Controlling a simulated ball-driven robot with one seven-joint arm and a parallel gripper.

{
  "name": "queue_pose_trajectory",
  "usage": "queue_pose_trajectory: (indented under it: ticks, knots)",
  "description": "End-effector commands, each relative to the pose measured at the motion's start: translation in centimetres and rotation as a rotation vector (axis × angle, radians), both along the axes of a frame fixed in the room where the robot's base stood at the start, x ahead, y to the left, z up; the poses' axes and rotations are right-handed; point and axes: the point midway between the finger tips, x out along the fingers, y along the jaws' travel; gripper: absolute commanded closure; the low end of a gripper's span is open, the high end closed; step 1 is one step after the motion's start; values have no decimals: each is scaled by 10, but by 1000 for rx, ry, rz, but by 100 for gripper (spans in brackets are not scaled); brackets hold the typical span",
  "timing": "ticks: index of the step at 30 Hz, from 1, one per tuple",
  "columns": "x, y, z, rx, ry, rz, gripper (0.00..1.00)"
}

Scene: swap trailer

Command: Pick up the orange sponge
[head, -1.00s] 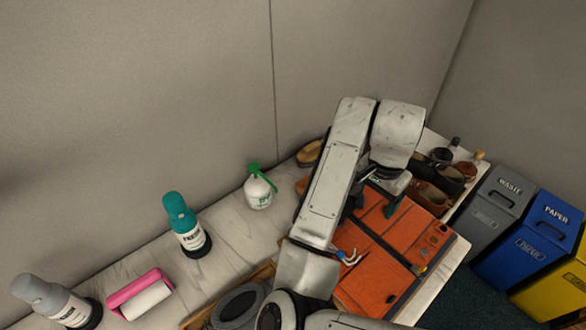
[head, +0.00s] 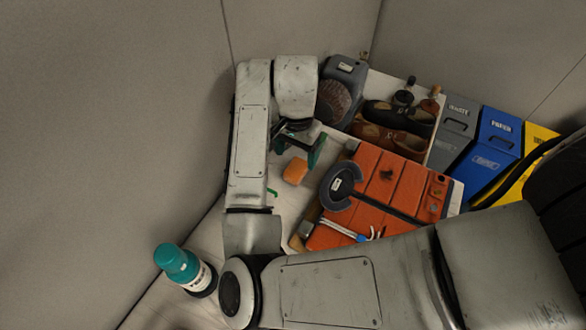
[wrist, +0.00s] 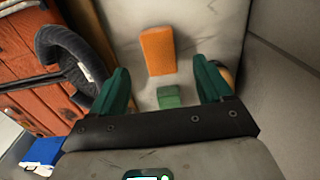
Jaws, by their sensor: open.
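The orange sponge (head: 295,171) is a small block lying on the pale tabletop, left of the orange case. My gripper (head: 299,148) is open above the table, just beyond the sponge in the head view. In the wrist view the sponge (wrist: 158,51) lies ahead of my open gripper (wrist: 161,66), between the lines of its two green fingers and not touching them as far as I can tell. Nothing is held.
The orange case (head: 378,185) with a dark ring on it is close right of the sponge. A small green block (wrist: 168,97) shows between the fingers. Shoes (head: 395,125) and a grey object (head: 342,85) stand behind. A teal-capped bottle (head: 180,263) stands front left. A wall bounds the left.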

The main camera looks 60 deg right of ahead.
Motion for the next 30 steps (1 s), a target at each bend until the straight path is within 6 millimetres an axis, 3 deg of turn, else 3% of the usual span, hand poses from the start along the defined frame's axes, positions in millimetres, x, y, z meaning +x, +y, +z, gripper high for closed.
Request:
queue_pose_trajectory:
  ticks: [8, 18, 26, 30]
  knots:
    - [0, 0, -20, 1, 1, 2, 21]
    - [0, -1, -63, 1, 2, 2, 21]
    - [0, -1, -67, 0, 0, 1, 21]
    - [0, -2, -66, 0, 0, 1, 33]
